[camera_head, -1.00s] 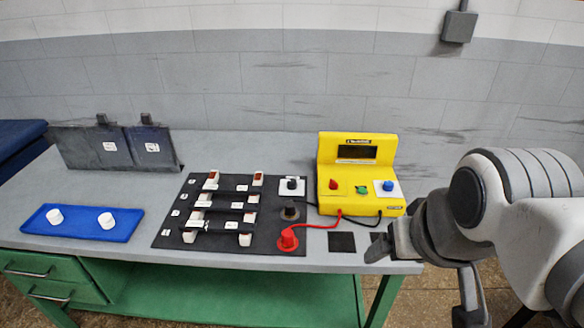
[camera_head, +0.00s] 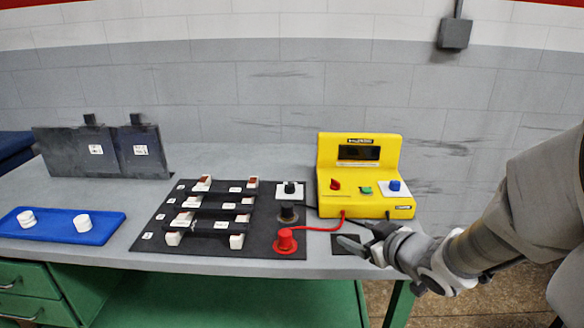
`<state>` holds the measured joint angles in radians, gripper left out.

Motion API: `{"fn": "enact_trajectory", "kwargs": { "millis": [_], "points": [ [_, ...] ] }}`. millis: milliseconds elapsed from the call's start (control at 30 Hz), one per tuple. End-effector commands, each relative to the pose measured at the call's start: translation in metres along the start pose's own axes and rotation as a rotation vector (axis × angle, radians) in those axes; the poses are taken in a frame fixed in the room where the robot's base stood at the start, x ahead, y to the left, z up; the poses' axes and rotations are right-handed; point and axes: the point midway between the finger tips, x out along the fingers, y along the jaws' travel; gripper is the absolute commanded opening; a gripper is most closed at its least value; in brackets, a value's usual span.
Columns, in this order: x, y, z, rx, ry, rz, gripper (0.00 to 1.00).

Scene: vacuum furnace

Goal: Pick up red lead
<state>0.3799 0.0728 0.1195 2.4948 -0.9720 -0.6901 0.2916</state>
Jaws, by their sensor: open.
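The red lead (camera_head: 286,242) has a red plug standing on the front right corner of the black mat (camera_head: 150,238). Its red cable (camera_head: 322,228) runs right to the front of the yellow meter box (camera_head: 327,206).
A black plug (camera_head: 288,212) and a white-based black knob (camera_head: 289,190) stand behind the red plug. Rows of white-ended bars lie on the mat to the left. A blue tray (camera_head: 60,232) with two white knobs sits at far left, before grey panels (camera_head: 98,152).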

Motion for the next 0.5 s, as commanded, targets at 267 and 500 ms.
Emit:
{"fn": "enact_trajectory", "kwargs": {
  "millis": [267,500],
  "points": [
    [0.023,-0.058,0.042,0.07,0.171,-0.285,0.78],
    [0.037,-0.073,0.041,0.084,0.203,-0.336,0.78]
  ]
}}
